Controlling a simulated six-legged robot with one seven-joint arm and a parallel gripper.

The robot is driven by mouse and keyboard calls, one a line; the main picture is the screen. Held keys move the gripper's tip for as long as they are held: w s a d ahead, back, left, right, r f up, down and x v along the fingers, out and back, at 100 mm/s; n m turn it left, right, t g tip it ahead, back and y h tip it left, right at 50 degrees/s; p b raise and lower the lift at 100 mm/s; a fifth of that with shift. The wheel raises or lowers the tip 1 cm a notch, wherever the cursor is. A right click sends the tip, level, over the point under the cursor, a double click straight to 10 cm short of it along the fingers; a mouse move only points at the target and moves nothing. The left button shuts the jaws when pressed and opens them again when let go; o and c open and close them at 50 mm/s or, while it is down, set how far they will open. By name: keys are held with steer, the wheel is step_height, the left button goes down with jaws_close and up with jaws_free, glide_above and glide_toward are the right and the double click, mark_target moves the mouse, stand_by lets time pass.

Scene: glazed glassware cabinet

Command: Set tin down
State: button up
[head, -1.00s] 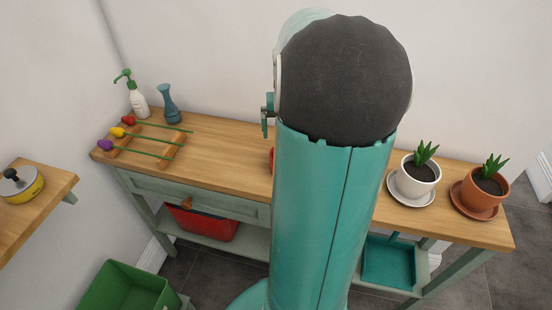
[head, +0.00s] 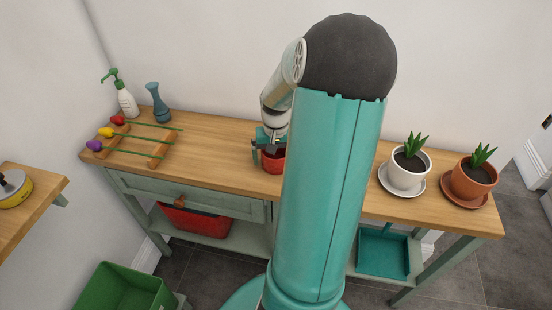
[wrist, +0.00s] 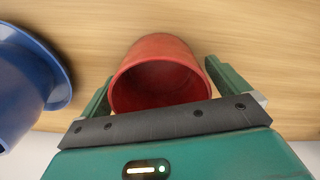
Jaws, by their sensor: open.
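A red tin (head: 273,162) stands on the wooden worktop (head: 225,160), partly hidden by my arm in the head view. In the wrist view the red tin (wrist: 162,74) is empty, with its open mouth towards the camera. My gripper (wrist: 165,78) is open, with one green finger on each side of the tin. A gap shows at the right finger; contact on the left is hard to tell. In the head view my gripper (head: 266,142) is at the tin, beside my arm column.
A blue pot (wrist: 22,82) stands close left of the tin in the wrist view. A rack with coloured-ended stakes (head: 138,143), a soap bottle (head: 126,102) and a blue vase (head: 157,103) are at the left. Potted plants (head: 407,172) (head: 469,182) stand at the right.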

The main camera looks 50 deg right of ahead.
steer(key=shift+c, duration=0.4)
steer(key=c, duration=1)
